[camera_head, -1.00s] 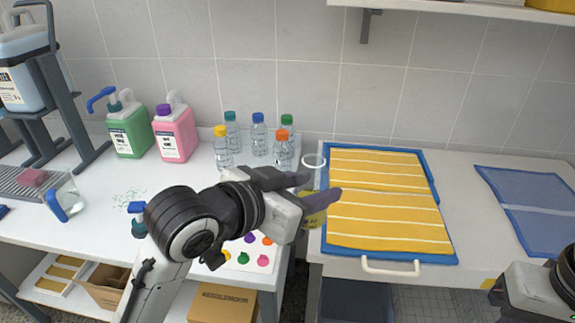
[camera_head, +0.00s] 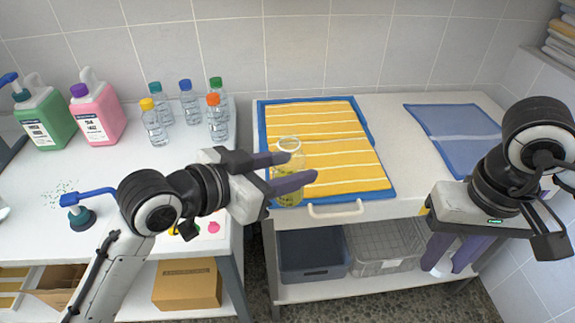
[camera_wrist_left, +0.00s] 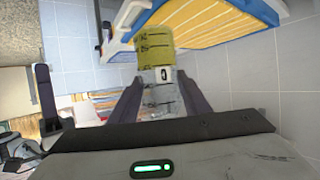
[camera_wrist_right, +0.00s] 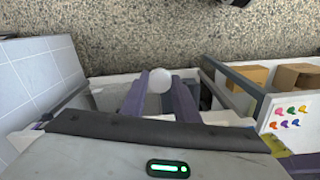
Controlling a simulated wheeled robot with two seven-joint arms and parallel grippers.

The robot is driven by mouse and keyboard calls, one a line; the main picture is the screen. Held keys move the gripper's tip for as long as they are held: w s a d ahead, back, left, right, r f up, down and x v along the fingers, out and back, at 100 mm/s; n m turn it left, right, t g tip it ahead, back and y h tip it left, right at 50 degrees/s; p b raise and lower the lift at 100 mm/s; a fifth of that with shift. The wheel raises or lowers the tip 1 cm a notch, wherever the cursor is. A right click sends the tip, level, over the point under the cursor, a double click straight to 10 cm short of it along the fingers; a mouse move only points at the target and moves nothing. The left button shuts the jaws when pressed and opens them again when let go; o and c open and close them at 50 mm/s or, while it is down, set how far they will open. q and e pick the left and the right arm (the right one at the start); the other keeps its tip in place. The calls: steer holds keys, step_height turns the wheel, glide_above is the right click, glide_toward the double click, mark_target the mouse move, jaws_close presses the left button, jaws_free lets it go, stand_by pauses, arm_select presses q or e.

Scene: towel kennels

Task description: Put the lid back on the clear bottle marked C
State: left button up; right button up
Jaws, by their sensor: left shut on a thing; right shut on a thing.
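A clear bottle (camera_head: 289,148) with an open mouth and yellow liquid is in my left gripper (camera_head: 298,168), in front of the yellow towel. In the left wrist view the bottle (camera_wrist_left: 154,45) shows graduation marks and a small dark mark on a white patch, which I cannot read surely. My left gripper is shut on it. My right gripper (camera_head: 450,262) points down in front of the right part of the table, shut on a round white thing (camera_wrist_right: 159,80), seemingly the lid. The lid also shows between the fingers in the head view (camera_head: 432,262). The two grippers are well apart.
Several capped water bottles (camera_head: 190,103) and green (camera_head: 45,118) and pink (camera_head: 98,115) jugs stand on the left table. A yellow striped towel (camera_head: 330,130) lies on a blue-edged mat, with a blue towel (camera_head: 455,137) to its right. Bins (camera_head: 311,255) sit below.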

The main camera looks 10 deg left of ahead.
steer(key=w+a+r, duration=0.4)
steer(key=w+a, duration=0.2)
step_height(320, 180, up, 18)
steer(key=m, duration=0.4)
glide_above(288, 136)
steer(key=shift+w+f, duration=0.1)
steer(key=shift+f, duration=0.1)
steer(key=shift+f, duration=0.1)
steer(key=shift+f, duration=1.95)
steer(key=shift+f, duration=0.85)
steer(key=shift+f, duration=0.55)
steer(key=shift+m, duration=0.3)
